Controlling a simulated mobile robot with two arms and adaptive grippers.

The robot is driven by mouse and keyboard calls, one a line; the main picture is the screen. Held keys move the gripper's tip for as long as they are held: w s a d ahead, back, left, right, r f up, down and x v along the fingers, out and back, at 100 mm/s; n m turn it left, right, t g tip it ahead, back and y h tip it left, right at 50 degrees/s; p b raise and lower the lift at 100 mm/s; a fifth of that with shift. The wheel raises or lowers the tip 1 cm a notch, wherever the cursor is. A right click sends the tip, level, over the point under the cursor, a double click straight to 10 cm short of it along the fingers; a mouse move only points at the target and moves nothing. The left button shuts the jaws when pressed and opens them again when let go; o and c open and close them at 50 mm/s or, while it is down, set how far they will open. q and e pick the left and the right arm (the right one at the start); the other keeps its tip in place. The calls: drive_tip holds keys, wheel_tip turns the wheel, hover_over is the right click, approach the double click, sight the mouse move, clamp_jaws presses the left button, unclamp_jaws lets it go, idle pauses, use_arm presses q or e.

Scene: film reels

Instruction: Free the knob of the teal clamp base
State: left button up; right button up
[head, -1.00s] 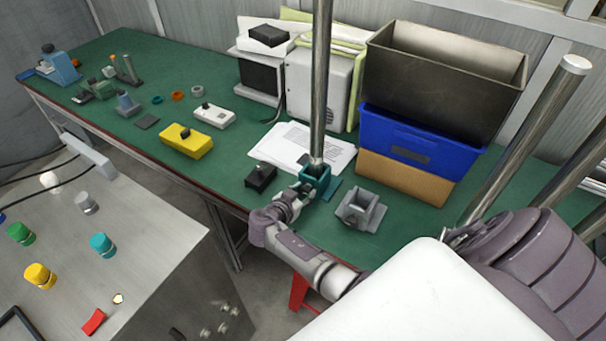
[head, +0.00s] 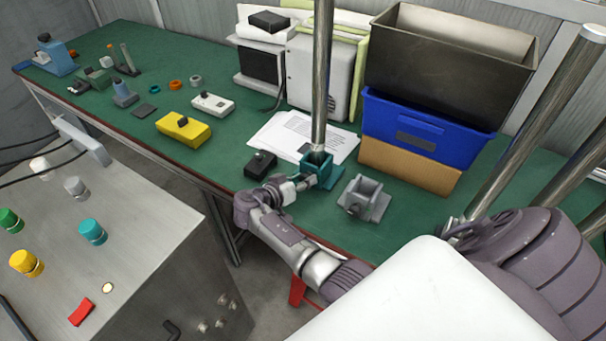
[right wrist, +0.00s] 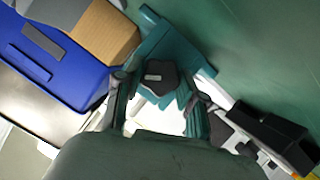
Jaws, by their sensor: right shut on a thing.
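The teal clamp base (head: 328,177) stands near the front edge of the green bench with a tall metal post (head: 320,85) upright in it. Its dark knob (right wrist: 157,78) faces my right wrist camera and lies between the two fingers. My right gripper (head: 304,181) reaches the front of the base from below and is shut on the knob; in the right wrist view the fingers (right wrist: 160,98) stand on either side of it. In the head view the knob is hidden by the gripper. My left gripper is not in view.
A grey clamp base (head: 365,199) stands just right, a black box (head: 260,165) just left. Paper sheets (head: 290,138) lie behind. A blue bin (head: 415,130) in a stack stands at the back right. A yellow box (head: 184,130) is farther left. Bench is bare around the grey base.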

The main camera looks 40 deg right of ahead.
drive_tip(key=o, duration=1.1)
drive_tip(key=shift+o, duration=0.2)
wheel_tip(320, 180, up, 10)
